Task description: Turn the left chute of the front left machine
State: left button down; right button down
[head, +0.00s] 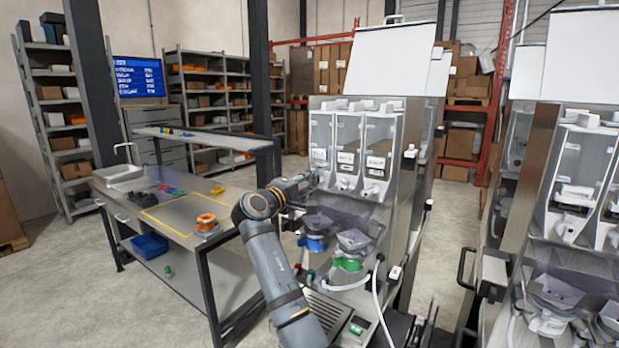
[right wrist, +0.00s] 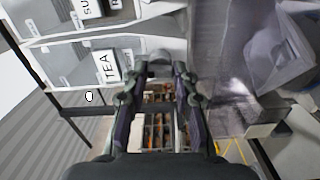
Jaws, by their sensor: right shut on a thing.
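The front left machine (head: 393,225) has three clear canisters side by side with white labels. The left canister (head: 320,131) is at the arm's end; its TEA label (right wrist: 108,66) shows in the right wrist view. My right gripper (head: 310,183) reaches the bottom front of this canister from the left. In the right wrist view its fingers (right wrist: 162,74) are closed on the grey rounded left chute (right wrist: 160,56), which shows just at the fingertips. The gripper mostly hides the chute in the head view. My left gripper is not in view.
Blue (head: 315,243) and green (head: 347,264) collared parts sit below the canisters. A second machine (head: 537,170) stands at right. A workbench (head: 185,222) at left carries a tray and small parts, with a blue bin (head: 150,245) underneath. Open floor lies behind.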

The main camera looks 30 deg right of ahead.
jog(key=shift+n+p, duration=0.3)
jog(key=shift+n, duration=0.2)
jog(key=c, duration=1)
grip_release()
jog(key=shift+c, duration=0.2)
jog(key=shift+f, duration=0.1)
